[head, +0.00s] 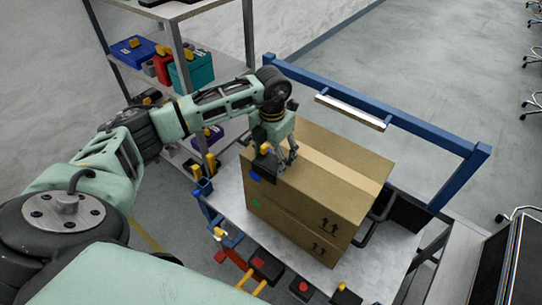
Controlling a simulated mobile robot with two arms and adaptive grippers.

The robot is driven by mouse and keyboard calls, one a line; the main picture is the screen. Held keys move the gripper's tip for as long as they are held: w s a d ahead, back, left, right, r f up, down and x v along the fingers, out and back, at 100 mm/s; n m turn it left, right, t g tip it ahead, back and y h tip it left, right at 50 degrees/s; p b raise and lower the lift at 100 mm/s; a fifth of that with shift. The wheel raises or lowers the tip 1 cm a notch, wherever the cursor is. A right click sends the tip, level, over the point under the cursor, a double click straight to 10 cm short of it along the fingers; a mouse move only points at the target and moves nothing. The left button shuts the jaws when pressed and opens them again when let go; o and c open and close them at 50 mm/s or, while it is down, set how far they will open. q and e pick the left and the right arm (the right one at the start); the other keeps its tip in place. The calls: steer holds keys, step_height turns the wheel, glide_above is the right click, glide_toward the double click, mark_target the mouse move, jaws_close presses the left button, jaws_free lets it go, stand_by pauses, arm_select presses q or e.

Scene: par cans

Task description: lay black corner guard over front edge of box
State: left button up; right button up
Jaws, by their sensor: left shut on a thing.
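A brown cardboard box (320,190) stands upright on a grey cart top, with its long front face towards me. My left gripper (277,158) is over the left end of the box's top front edge. It is shut on a small black piece, seemingly the black corner guard (264,170), with yellow above it and blue below it. The guard is at the top front edge; whether it touches the box cannot be told. The gripper fingers partly hide it. My right gripper is not in view.
The cart (233,188) has a raised blue rail (370,105) behind the box. Small black, red and yellow items (303,286) line its front edge. A shelf with blue, red and teal bins (192,70) stands at the left. Open floor lies beyond the rail.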

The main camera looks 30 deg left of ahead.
arm_select(q)
steer(key=o, duration=1.2)
steer(key=shift+o, duration=0.2)
steer(key=shift+r, duration=0.15)
step_height(320, 180, up, 12)
